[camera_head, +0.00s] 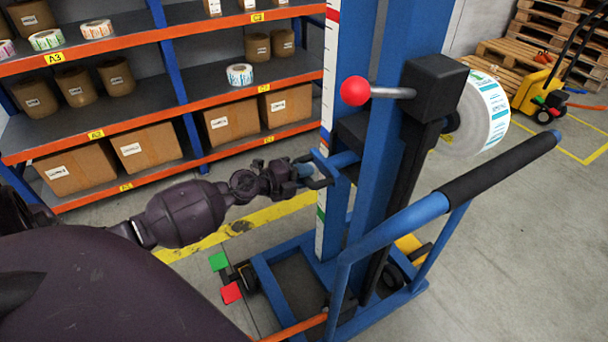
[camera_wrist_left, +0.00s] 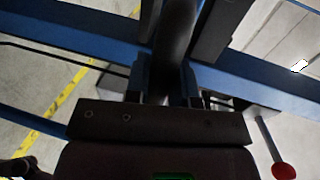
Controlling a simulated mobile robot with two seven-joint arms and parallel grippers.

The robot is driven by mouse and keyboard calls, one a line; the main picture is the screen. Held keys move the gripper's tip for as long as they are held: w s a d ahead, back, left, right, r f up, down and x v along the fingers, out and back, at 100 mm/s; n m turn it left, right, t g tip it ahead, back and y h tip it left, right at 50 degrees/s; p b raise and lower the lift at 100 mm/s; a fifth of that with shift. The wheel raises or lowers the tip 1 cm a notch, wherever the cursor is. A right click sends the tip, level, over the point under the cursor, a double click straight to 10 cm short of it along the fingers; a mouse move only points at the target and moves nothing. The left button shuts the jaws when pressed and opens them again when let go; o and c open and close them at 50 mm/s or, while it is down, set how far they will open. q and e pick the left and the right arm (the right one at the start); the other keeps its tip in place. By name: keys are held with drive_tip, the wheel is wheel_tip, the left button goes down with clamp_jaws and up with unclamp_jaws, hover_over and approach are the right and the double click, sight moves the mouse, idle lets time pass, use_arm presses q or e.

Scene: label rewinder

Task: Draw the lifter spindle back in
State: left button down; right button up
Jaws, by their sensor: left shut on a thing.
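The blue lifter (camera_head: 384,150) stands in the middle of the head view. Its black head block (camera_head: 433,85) carries a rod with a red knob (camera_head: 355,91) on the left and a white label roll (camera_head: 485,112) on the right. The spindle is mostly hidden by the roll. In the left wrist view a dark bar (camera_wrist_left: 177,35) runs between the fingers (camera_wrist_left: 166,82); the red knob (camera_wrist_left: 284,171) shows lower right. My right gripper is out of view.
The lifter's push bar with a black grip (camera_head: 500,165) juts toward the right. Green (camera_head: 218,261) and red (camera_head: 232,292) pedals sit low on its left. An orange-edged shelf (camera_head: 150,110) with boxes and rolls stands behind. Pallets and a yellow pallet truck (camera_head: 540,90) are far right.

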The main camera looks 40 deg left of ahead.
use_arm(q)
drive_tip(key=f+v, duration=0.2)
drive_tip(key=v, duration=1)
drive_tip(key=s+f+p+v, duration=0.1)
drive_tip(key=f+v, duration=0.2)
drive_tip(key=v, duration=0.8)
drive_tip(key=shift+s+a, duration=0.35)
drive_tip(key=shift+a, duration=0.1)
drive_tip(key=c, duration=1.4)
unclamp_jaws()
drive_tip(key=o, duration=0.4)
drive_tip(key=shift+s+a+r, duration=0.1)
drive_tip(key=shift+s, duration=0.1)
drive_tip(key=shift+w, duration=0.1)
